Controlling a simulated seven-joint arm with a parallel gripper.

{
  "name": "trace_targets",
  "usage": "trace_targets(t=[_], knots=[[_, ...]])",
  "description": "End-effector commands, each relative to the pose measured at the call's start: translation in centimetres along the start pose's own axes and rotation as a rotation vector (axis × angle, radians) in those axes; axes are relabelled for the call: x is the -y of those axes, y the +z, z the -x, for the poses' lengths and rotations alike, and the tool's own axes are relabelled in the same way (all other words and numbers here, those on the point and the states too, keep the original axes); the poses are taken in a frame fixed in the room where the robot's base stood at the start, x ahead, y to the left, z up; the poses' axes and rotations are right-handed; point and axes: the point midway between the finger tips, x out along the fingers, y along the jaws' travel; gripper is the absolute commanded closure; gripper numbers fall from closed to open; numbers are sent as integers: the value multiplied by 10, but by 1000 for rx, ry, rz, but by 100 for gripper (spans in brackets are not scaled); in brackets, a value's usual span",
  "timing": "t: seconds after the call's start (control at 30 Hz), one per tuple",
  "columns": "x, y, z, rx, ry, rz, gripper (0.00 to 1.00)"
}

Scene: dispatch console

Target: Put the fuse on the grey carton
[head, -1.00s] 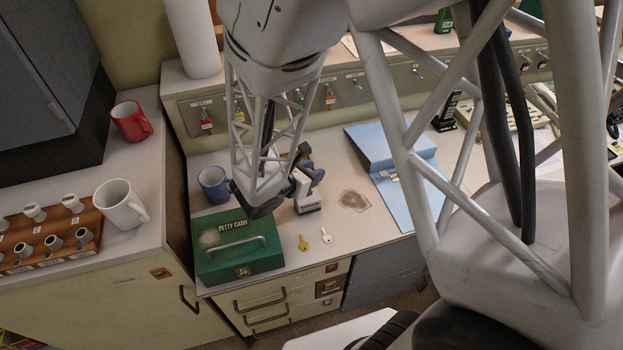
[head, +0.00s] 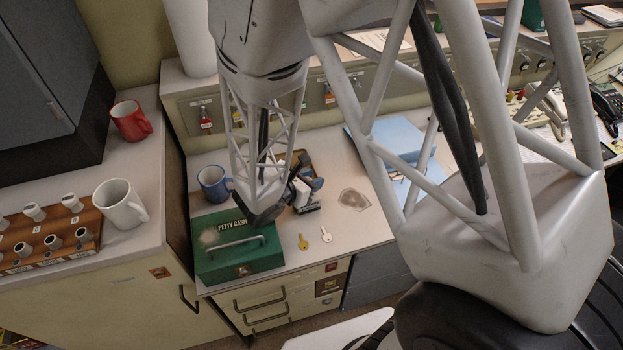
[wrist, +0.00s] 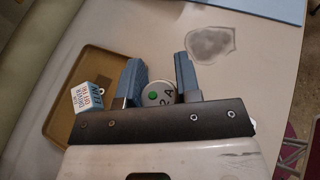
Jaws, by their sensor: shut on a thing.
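My gripper (wrist: 158,80) is shut on the fuse (wrist: 158,94), seen end-on in the wrist view as a round pale cap with a green dot and "2A". The two blue fingers stand on either side of it. In the head view my gripper (head: 308,175) is over the desk behind the green cash box, and the fuse cannot be made out there. I cannot make out a grey carton in either view.
A tan tray (wrist: 62,128) with a blue-and-white lettered block (wrist: 90,98) lies beside my gripper. A fuse rack (head: 88,245) stands left.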

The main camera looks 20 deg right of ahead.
Motion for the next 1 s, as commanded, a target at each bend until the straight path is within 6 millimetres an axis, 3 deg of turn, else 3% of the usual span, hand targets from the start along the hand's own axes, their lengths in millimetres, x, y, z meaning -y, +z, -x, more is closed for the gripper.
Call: trace_targets(t=[0.07,0.1,0.23,0.67,1.0], knots=[[0,-2,-1,0,0,1,94],[0,-2,-1,0,0,0,64],[0,-2,-1,0,0,0,45],[0,2,1,0,0,0,44],[0,1,19,1,2,1,44]])
